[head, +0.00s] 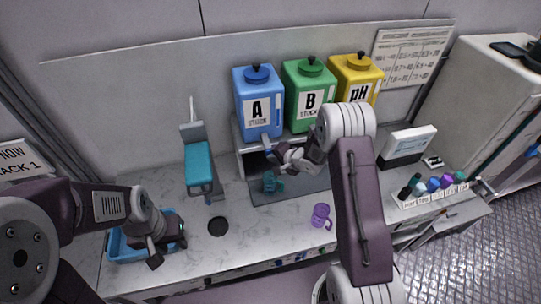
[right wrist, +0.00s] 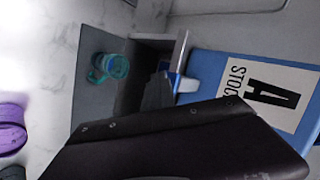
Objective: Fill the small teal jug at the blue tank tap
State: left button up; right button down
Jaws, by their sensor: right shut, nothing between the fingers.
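The small teal jug (head: 272,182) stands upright on the dark shelf below the blue tank (head: 257,88), labelled A. In the right wrist view the jug (right wrist: 110,66) shows near the blue tap (right wrist: 181,83). No stream of water is visible, and I cannot tell how full the jug is. My right gripper (head: 272,152) is shut and empty, at the blue tap under the tank, above the jug. I cannot tell whether it touches the tap. My left gripper (head: 168,251) is open and empty, over the blue bin (head: 124,247).
Green (head: 308,92) and yellow (head: 356,78) tanks stand right of the blue one. A purple jug (head: 321,215) stands on the counter in front of the shelf. A teal-topped stand (head: 199,165) is to the left. Small bottles (head: 433,185) sit at the right.

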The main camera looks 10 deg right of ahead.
jog(key=shift+s, duration=0.95)
jog(key=s, duration=0.5)
jog(key=shift+d+b, duration=0.1)
jog(key=shift+b, duration=0.2)
jog(key=shift+f, duration=0.15)
